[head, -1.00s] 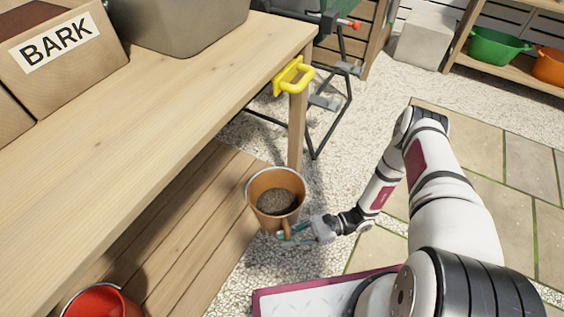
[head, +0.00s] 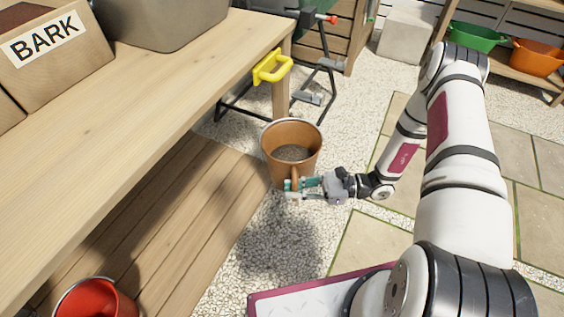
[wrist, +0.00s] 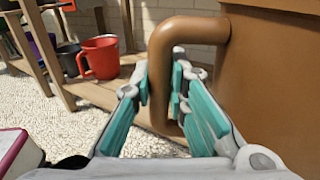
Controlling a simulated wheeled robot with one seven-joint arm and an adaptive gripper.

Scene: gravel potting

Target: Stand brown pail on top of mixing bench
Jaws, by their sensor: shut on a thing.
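The brown pail (head: 291,148) holds dark gravel and hangs upright in the air to the right of the mixing bench (head: 130,95), beside its front edge. My gripper (head: 292,186) is shut on the pail's handle, on the pail's near side. In the wrist view the teal-padded fingers (wrist: 168,100) are on both sides of the brown handle (wrist: 160,75), with the pail wall (wrist: 268,75) at right. The bench top has a clear wooden strip along its front. The pail's underside is hidden.
A box labelled BARK (head: 52,50) and a grey tub (head: 165,20) stand at the back of the bench. A yellow handle (head: 272,67) sticks out from the bench's end. A red pail (head: 95,300) stands on the lower shelf (head: 170,210). Gravel floor lies below the pail.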

